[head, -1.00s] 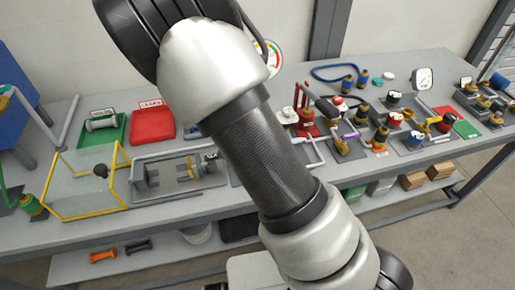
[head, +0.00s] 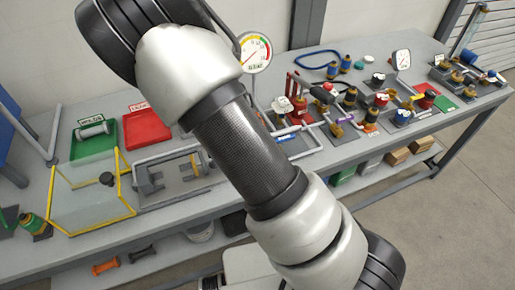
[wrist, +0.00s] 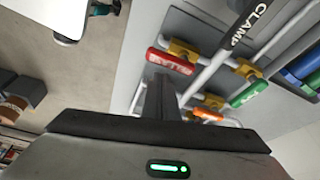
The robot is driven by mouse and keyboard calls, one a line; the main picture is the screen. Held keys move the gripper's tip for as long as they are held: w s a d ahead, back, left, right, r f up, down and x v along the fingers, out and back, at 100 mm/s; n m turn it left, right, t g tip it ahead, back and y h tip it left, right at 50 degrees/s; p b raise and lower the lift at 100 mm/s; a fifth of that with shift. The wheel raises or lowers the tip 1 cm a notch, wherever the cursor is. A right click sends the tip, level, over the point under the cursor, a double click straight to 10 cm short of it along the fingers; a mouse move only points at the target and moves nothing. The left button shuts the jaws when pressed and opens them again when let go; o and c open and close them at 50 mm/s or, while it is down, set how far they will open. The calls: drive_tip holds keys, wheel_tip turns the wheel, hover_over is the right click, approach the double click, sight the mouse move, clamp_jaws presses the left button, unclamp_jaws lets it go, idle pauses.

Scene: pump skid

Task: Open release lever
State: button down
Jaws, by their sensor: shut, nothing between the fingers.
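In the wrist view a red lever (wrist: 171,61) with white lettering, too small to read surely, sits on a yellow valve body on a white pipe. My gripper (wrist: 161,88) is shut and empty, its dark fingers just below the red lever in the picture. I cannot tell whether they touch it. A green lever (wrist: 248,93) and an orange lever (wrist: 207,114) are on neighbouring valves to the right. Which of these is the release lever is not clear. In the head view my arm crosses the middle and the gripper is out of sight.
A black bar marked CLAMP (wrist: 249,24) stands right of the red lever. In the head view the bench (head: 225,190) carries a yellow-edged clear box (head: 92,200), a green tray (head: 85,148), a red tray (head: 147,130), gauges and several valves. Open floor (head: 440,230) lies right.

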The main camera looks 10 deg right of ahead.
drive_tip(key=shift+w+a, duration=0.35)
drive_tip(key=shift+w, duration=0.2)
drive_tip(key=shift+d, duration=0.1)
wheel_tip(320, 180, up, 10)
drive_tip(key=shift+d+f, duration=0.25)
idle(0.4)
idle(0.3)
